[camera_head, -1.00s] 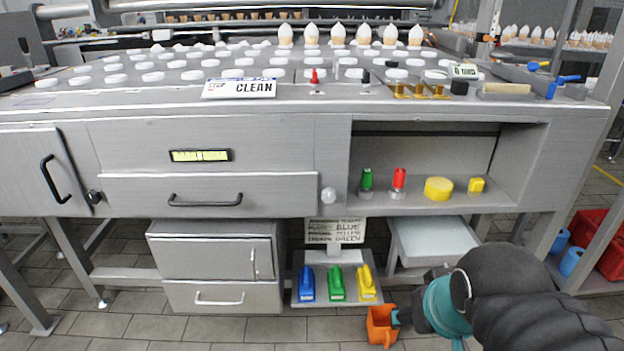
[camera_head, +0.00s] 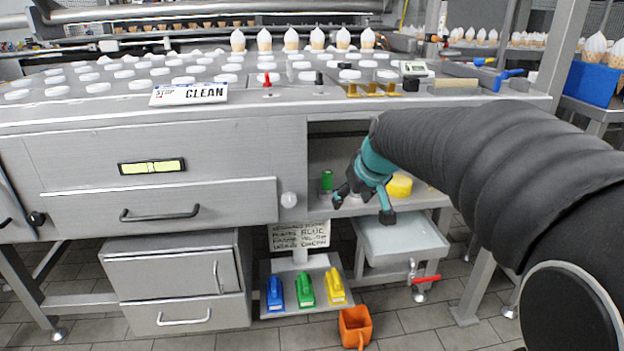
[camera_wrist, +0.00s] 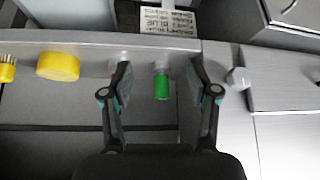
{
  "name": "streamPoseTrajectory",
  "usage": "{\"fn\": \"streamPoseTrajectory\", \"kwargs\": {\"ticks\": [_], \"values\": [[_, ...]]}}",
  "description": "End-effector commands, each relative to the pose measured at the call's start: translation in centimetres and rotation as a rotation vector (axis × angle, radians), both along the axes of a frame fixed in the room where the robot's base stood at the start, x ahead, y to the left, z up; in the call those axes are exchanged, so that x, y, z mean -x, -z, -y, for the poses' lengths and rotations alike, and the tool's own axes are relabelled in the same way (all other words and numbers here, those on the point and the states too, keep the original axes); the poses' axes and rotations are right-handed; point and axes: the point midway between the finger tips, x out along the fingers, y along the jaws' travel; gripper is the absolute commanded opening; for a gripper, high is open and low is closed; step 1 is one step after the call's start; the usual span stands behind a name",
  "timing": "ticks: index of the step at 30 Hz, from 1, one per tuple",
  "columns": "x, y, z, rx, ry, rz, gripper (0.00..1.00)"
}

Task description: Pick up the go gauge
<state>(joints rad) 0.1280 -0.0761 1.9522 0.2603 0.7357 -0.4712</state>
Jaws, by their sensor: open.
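A green-handled gauge (camera_head: 327,181), which I take as the go gauge, stands upright on the open shelf (camera_head: 440,201) under the machine's top. My gripper (camera_head: 362,208) is open and empty in front of the shelf, just right of the gauge in the head view. The red gauge is hidden behind my gripper in the head view; a sliver of it (camera_wrist: 117,72) shows behind the left finger in the wrist view.
A yellow round block (camera_head: 399,186) sits on the shelf to the right, partly behind my arm. A small yellow brush (camera_wrist: 7,69) shows in the wrist view. Below are a grey tray (camera_head: 408,240), several coloured scoops and an orange jug (camera_head: 355,327).

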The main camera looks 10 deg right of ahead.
Motion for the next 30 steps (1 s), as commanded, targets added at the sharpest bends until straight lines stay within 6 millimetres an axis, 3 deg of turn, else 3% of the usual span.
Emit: {"fn": "streamPoseTrajectory", "kwargs": {"ticks": [16,28,30], "values": [[-8.7,0.0,-1.7,0.001,-0.001,-0.001,0.60],[-11.6,0.0,-2.3,0.000,-0.001,-0.002,0.60],[-12.1,1.2,-2.4,0.000,-0.001,-0.004,0.60]]}}
